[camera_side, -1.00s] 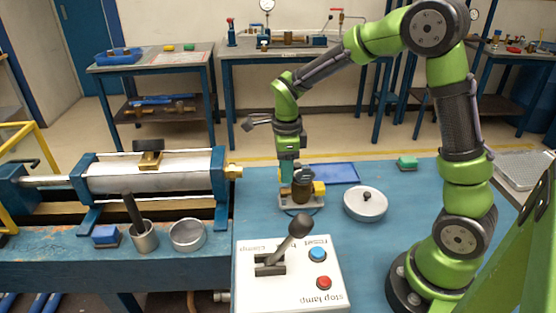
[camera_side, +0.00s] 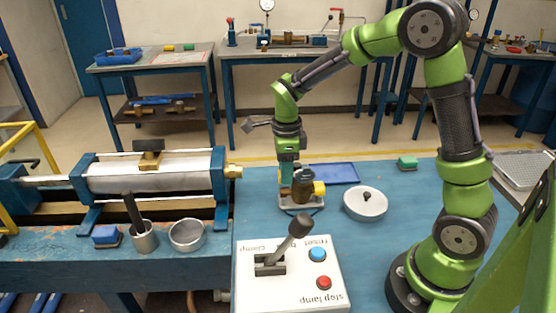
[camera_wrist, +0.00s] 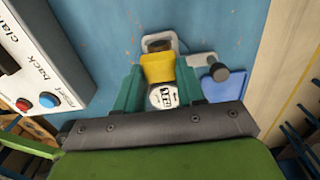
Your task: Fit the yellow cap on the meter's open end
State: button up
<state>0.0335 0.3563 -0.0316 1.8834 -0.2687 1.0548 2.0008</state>
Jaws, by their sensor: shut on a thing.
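The yellow cap (camera_wrist: 158,68) is between the fingertips of my gripper (camera_wrist: 160,72) in the wrist view. My gripper is shut on it. A white printed face (camera_wrist: 164,97) shows between the fingers, nearer my palm. In the side view the brown meter (camera_side: 302,188) stands upright on a grey base, with the yellow cap (camera_side: 319,188) against its right. It partly covers my fingers there.
A control box (camera_side: 290,275) with a lever and buttons stands in front. A cylinder bench (camera_side: 150,180) is at left.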

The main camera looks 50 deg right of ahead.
jog(key=shift+f, duration=2.1)
dwell(1.6)
jog(key=o, duration=1.3)
jog(key=shift+r, duration=0.1)
jog(key=shift+r, duration=3.45)
